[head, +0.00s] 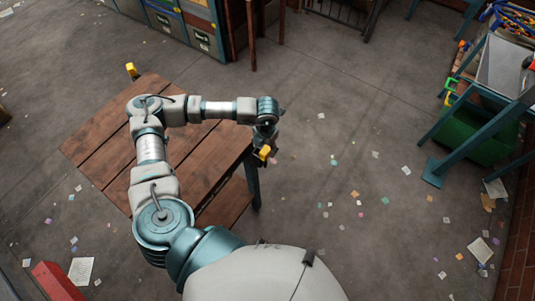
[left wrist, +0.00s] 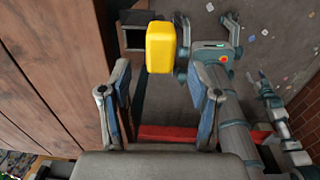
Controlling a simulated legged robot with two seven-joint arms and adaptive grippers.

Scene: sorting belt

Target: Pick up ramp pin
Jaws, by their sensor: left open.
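A yellow block-like piece (head: 264,153), which I take for the ramp pin, is at the right edge of the wooden table. It also shows in the left wrist view (left wrist: 160,47), upright and plain yellow, with its lower part not clear. My left gripper (head: 267,137) is over that table edge, close to the yellow piece. In the left wrist view its two fingers (left wrist: 160,82) are spread wide with nothing between them, and the yellow piece appears just beyond the fingertips, roughly centred. I cannot tell whether they touch. My right gripper is not seen.
The wooden table (head: 100,146) lies under my left arm. A second yellow piece (head: 131,70) is at its far corner. A teal-framed stand (head: 472,120) with a green bin (head: 470,138) is at the right. Paper scraps litter the open floor between.

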